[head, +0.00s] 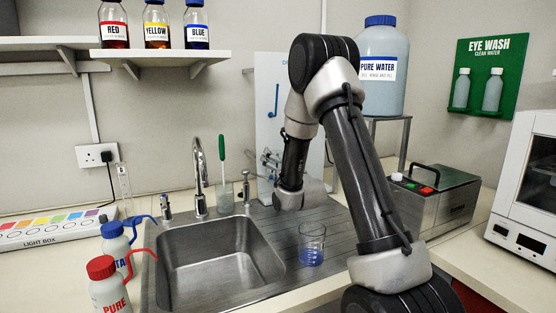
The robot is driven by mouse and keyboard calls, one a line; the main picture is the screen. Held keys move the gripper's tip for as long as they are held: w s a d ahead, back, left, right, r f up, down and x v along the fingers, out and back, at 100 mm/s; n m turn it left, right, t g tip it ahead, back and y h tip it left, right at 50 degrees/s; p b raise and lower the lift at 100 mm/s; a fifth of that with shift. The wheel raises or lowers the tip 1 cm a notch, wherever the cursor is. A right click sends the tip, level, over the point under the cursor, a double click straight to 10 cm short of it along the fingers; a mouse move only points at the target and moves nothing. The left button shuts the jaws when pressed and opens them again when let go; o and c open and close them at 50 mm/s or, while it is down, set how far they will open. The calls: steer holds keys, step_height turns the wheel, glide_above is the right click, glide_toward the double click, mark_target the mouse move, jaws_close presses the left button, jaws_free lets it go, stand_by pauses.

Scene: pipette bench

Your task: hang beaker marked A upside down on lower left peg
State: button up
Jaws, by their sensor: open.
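A clear glass beaker (312,245) stands upright on the ribbed steel drainer, right of the sink, with blue at its lower part. I cannot read a letter on it. A white drying board (268,95) with a blue hook-shaped mark stands behind the drainer. My arm covers much of it, and I cannot make out the lower left peg. My gripper (268,160) is open and seems empty in front of the board's lower part, above and left of the beaker and apart from it.
The steel sink (215,255) with its tap (199,165) lies left of the beaker. A glass with a green-handled brush (222,165) stands behind it. Wash bottles (108,285) are at the front left. A water tank (383,85) and a metal bath (445,195) are at right.

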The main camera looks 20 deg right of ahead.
steer(key=s, duration=1)
steer(key=shift+a, duration=0.2)
stand_by(0.3)
steer(key=shift+s, duration=0.1)
steer(key=shift+o, duration=0.8)
